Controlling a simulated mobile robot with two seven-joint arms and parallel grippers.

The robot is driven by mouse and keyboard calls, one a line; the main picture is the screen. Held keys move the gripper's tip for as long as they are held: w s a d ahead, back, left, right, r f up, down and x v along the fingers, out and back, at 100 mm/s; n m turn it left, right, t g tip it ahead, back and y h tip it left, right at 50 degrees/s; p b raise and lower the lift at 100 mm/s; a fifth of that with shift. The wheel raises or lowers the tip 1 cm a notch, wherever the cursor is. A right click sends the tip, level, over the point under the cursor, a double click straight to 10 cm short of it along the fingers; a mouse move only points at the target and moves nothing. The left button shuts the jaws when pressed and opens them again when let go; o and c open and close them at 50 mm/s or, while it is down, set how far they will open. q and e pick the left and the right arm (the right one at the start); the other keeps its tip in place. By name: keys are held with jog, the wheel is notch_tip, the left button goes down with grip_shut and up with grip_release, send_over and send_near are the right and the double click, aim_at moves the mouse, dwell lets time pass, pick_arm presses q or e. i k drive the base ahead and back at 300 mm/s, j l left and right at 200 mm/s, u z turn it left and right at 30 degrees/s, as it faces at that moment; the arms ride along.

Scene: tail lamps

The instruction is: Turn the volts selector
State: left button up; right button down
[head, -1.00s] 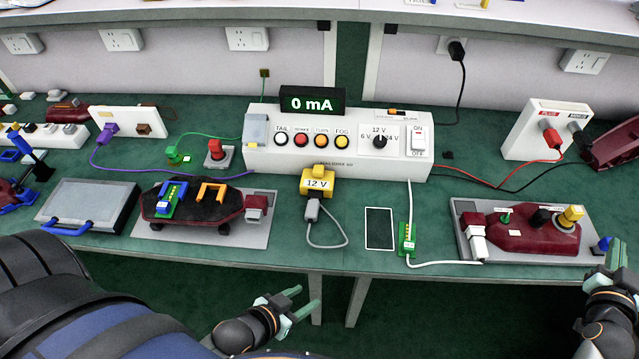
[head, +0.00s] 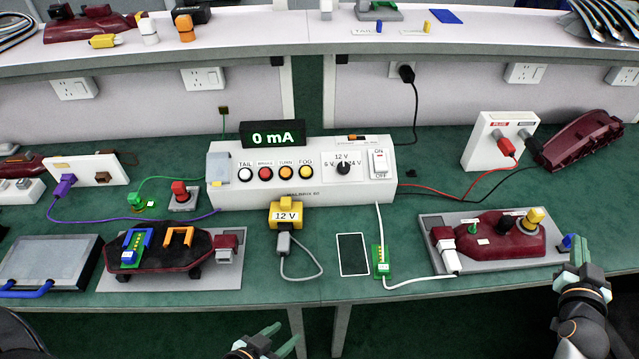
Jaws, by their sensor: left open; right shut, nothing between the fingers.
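The volts selector (head: 343,168) is a black knob on the front of the white control box (head: 300,200), marked 6 V, 12 V and 24 V. Its pointer looks roughly upright, toward 12 V. The display (head: 272,134) on top reads 0 mA, and a yellow block (head: 286,215) labelled 12 V sits in front of the box. My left gripper (head: 272,343) is open and empty at the bottom of the view, in front of the table edge. My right gripper (head: 578,252) is shut and empty at the right, near the blue-tipped part. Both are well away from the selector.
A dark red lamp on a grey plate (head: 462,262) lies at the right front, another lamp fixture (head: 160,252) at left. A green connector (head: 381,262) with a white cable and a black pad (head: 353,254) lie before the box. Red and black leads reach the white socket block (head: 490,145).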

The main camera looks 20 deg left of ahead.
aim_at(342, 169)
jog(key=j+u, duration=0.15)
jog(key=u, duration=0.25)
jog(key=j+u, duration=0.2)
jog(key=u, duration=0.2)
jog(key=j+u, duration=0.2)
jog(key=u, duration=0.2)
